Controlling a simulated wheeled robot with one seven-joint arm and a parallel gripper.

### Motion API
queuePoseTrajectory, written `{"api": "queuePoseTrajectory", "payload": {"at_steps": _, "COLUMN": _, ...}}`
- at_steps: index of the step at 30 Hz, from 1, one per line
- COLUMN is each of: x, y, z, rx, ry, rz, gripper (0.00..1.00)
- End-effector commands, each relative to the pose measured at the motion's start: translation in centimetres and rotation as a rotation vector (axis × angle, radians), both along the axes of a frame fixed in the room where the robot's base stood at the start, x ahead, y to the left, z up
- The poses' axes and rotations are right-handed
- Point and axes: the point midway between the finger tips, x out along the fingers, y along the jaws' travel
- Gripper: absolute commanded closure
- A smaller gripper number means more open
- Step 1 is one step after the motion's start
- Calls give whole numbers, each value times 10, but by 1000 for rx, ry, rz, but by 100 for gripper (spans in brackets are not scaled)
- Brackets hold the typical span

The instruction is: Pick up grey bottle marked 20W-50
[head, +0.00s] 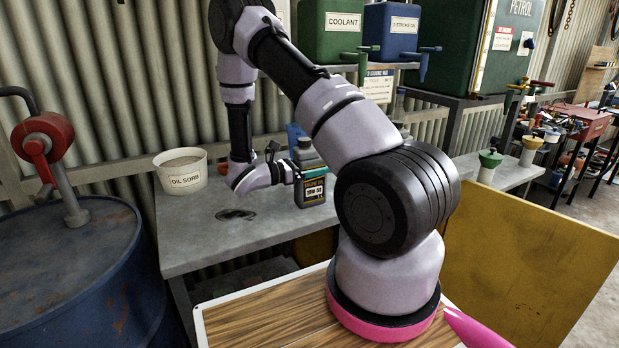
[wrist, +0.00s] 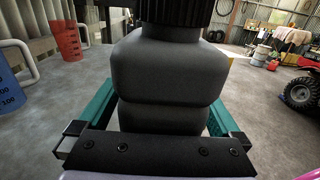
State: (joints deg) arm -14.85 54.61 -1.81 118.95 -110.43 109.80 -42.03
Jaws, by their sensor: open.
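The grey bottle marked 20W-50 (head: 313,190) stands upright on the metal bench, with its dark label facing the head camera. In the wrist view the dark grey bottle (wrist: 165,70) fills the middle, with its black ribbed cap at the top edge. My gripper (head: 297,174) is at the bottle from the left in the head view. In the wrist view my gripper (wrist: 164,112) is open, with one teal finger on each side of the bottle. The bottle hides the fingertips, and I cannot tell whether either finger touches it.
A white OIL SORB tub (head: 182,181) stands on the bench (head: 215,250) to the left. A blue jug (wrist: 12,80) and a red jug (wrist: 68,42) stand left in the wrist view. Green and white funnels (head: 489,163) stand at the right. COOLANT (head: 340,40) and blue tanks sit above.

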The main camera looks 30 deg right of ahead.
Motion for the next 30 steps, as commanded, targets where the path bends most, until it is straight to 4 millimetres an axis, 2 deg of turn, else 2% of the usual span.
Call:
{"api": "queuePoseTrajectory", "payload": {"at_steps": 2, "x": 0, "y": 0, "z": 0, "rx": 0, "ry": 0, "rz": 0, "gripper": 0}}
{"api": "queuePoseTrajectory", "payload": {"at_steps": 3, "x": 0, "y": 0, "z": 0, "rx": 0, "ry": 0, "rz": 0, "gripper": 8}}
{"api": "queuePoseTrajectory", "payload": {"at_steps": 8, "x": 0, "y": 0, "z": 0, "rx": 0, "ry": 0, "rz": 0, "gripper": 69}}
{"api": "queuePoseTrajectory", "payload": {"at_steps": 9, "x": 0, "y": 0, "z": 0, "rx": 0, "ry": 0, "rz": 0, "gripper": 84}}
{"api": "queuePoseTrajectory", "payload": {"at_steps": 10, "x": 0, "y": 0, "z": 0, "rx": 0, "ry": 0, "rz": 0, "gripper": 96}}
{"api": "queuePoseTrajectory", "payload": {"at_steps": 11, "x": 0, "y": 0, "z": 0, "rx": 0, "ry": 0, "rz": 0, "gripper": 100}}
{"api": "queuePoseTrajectory", "payload": {"at_steps": 22, "x": 0, "y": 0, "z": 5, "rx": -1, "ry": -3, "rz": 0, "gripper": 100}}
{"api": "queuePoseTrajectory", "payload": {"at_steps": 26, "x": 0, "y": 0, "z": 22, "rx": -2, "ry": -6, "rz": 0, "gripper": 100}}
{"api": "queuePoseTrajectory", "payload": {"at_steps": 30, "x": 1, "y": 1, "z": 47, "rx": -1, "ry": -7, "rz": 1, "gripper": 100}}
